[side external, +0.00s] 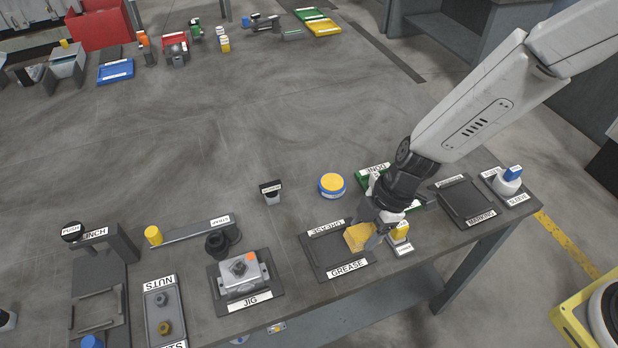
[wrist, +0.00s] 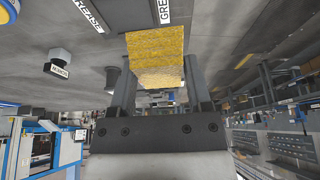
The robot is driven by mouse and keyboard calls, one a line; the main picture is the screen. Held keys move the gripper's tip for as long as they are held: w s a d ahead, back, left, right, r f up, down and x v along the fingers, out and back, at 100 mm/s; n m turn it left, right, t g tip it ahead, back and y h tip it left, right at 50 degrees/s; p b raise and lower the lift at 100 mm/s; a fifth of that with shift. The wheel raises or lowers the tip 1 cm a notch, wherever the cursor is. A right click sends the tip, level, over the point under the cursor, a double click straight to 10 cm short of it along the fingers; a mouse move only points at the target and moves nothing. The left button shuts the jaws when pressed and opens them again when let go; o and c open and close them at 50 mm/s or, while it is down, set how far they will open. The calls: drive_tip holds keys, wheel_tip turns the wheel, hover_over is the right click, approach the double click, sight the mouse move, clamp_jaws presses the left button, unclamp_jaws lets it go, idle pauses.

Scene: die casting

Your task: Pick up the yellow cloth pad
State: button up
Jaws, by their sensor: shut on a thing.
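The yellow cloth pad (side external: 358,237) is at the right edge of the grease tray in the side view. My gripper (side external: 375,236) is shut on it. In the wrist view the pad (wrist: 155,52) sits between the two dark fingers of my gripper (wrist: 158,85), with its speckled yellow faces showing. The side view does not show clearly whether the pad touches the surface below.
The dark grease tray (side external: 322,262) lies left of the pad. A small yellow-topped item (side external: 399,232) stands close on the right. A jig (side external: 240,275) holds a metal casting further left. A round yellow-topped tin (side external: 332,184) stands behind. Open table lies beyond.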

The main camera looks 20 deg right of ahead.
drive_tip(key=s+d+r, duration=0.3)
drive_tip(key=s+d, duration=0.1)
drive_tip(key=s, duration=0.3)
drive_tip(key=shift+s+r, duration=0.3)
drive_tip(key=o, duration=0.7)
drive_tip(key=c, duration=0.6)
drive_tip(key=w+a, duration=0.4)
drive_tip(key=a, duration=0.6)
drive_tip(key=w+a, duration=0.4)
drive_tip(key=a, duration=0.6)
drive_tip(key=w+a, duration=0.4)
drive_tip(key=a, duration=0.6)
drive_tip(key=shift+w+a, duration=0.25)
